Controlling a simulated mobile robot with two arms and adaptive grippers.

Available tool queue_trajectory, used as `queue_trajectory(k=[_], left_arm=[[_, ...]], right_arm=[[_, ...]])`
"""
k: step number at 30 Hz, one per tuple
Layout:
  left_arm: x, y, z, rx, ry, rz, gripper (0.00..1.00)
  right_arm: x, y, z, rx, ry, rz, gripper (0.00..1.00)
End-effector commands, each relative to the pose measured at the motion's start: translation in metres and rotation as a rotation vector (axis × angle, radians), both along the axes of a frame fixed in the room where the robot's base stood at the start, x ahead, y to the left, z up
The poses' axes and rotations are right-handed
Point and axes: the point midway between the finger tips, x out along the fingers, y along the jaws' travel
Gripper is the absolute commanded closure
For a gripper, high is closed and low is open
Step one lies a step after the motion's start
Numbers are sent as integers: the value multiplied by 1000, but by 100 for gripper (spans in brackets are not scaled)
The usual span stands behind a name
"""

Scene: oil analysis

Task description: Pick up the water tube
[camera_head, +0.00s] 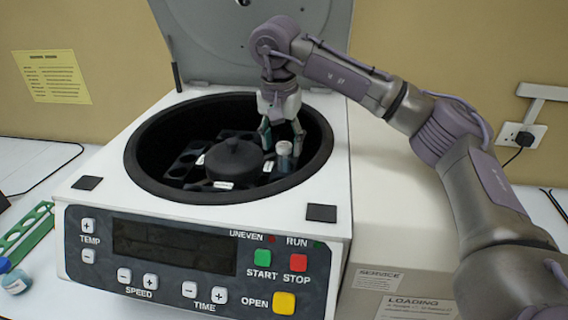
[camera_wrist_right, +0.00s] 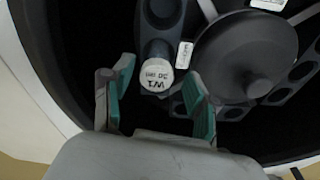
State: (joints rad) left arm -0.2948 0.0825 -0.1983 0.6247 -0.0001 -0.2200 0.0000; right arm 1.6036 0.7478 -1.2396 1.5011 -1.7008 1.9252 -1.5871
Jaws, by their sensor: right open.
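The water tube (camera_head: 284,150) has a white cap and stands in a slot of the dark rotor inside the open centrifuge. Its cap (camera_wrist_right: 158,77), marked W1 and 30 ml, faces the camera in the right wrist view. My right gripper (camera_head: 283,138) reaches down into the bowl at the tube, its fingers apart. In the right wrist view the teal fingertips of my right gripper (camera_wrist_right: 159,92) lie on either side of the cap, with gaps visible. Most of the tube's body is hidden in the rotor. My left gripper is not in view.
The centrifuge (camera_head: 75,195) has a dark bowl wall around the rotor hub (camera_head: 234,158) and a raised lid (camera_head: 200,40) behind. A green rack (camera_head: 25,230) and a blue-capped tube (camera_head: 14,281) are on the table at left. A beige box (camera_head: 385,215) stands at right.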

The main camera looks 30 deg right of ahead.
Motion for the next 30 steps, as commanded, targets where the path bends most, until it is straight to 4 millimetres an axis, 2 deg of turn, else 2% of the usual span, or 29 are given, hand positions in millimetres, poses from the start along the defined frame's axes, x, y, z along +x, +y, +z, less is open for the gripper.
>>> queue_trajectory(k=[3, 7, 16, 27, 30], left_arm=[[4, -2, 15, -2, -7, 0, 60], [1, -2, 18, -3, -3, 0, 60], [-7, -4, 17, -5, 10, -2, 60], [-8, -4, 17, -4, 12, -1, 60], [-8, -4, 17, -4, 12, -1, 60]], right_arm=[[0, -6, -16, 0, 6, -2, 41], [1, -7, -34, -1, 4, -1, 41], [2, -8, -41, -1, 1, 0, 41], [2, -7, -40, -1, 1, 0, 99], [2, -7, -40, -1, 1, 0, 100]])
